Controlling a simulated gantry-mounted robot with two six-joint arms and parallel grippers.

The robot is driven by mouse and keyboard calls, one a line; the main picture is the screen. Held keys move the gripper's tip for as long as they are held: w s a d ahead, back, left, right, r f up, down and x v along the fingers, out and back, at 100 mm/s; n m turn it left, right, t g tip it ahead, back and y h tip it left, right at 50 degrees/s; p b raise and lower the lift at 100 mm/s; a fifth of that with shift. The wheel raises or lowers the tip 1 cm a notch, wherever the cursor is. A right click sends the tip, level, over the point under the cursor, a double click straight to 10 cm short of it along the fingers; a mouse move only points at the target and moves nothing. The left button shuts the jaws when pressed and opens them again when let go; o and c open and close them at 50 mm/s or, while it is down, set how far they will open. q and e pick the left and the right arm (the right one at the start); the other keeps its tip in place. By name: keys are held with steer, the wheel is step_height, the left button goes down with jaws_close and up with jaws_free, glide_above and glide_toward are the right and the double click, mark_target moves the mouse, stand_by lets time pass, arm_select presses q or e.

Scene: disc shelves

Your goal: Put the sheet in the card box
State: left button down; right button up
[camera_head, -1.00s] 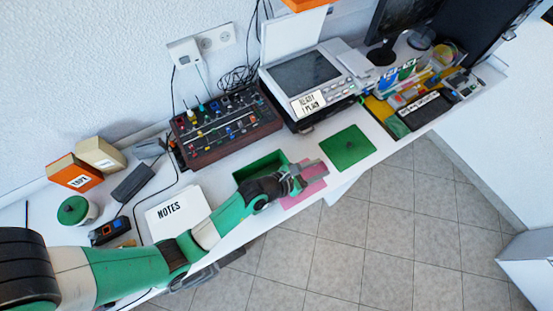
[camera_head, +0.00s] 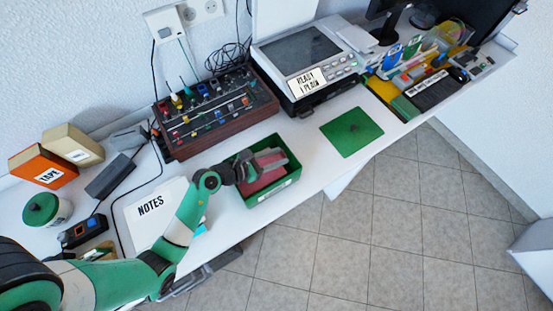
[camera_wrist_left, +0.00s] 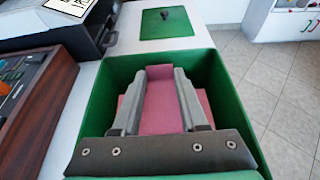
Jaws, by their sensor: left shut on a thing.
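The pink sheet (camera_head: 266,180) is in the green card box (camera_head: 276,191), its edges within the box walls. My left gripper (camera_head: 272,158) reaches into the open top of the box and is shut on the sheet. In the left wrist view its fingers (camera_wrist_left: 160,74) lie between the box walls (camera_wrist_left: 235,95). Whether the sheet touches the box floor I cannot tell. My right gripper is not in view.
A green lid with a dark knob (camera_head: 352,130) lies flat to the right of the box. The printer (camera_head: 300,65) and a panel of switches (camera_head: 215,115) stand behind. A NOTES pad (camera_head: 150,210) lies to the left. The table's front edge is close to the box.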

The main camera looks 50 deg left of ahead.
arm_select(q)
steer(key=shift+f, duration=0.6)
steer(key=shift+c, duration=2.2)
jaws_free()
steer(key=shift+r, duration=0.1)
steer(key=shift+r, duration=0.3)
steer(key=p+v, duration=0.4)
steer(key=v, duration=0.7)
steer(key=shift+s+r, duration=0.1)
steer(key=shift+r, duration=0.2)
steer(key=shift+s+r, duration=0.1)
steer(key=shift+s, duration=0.25)
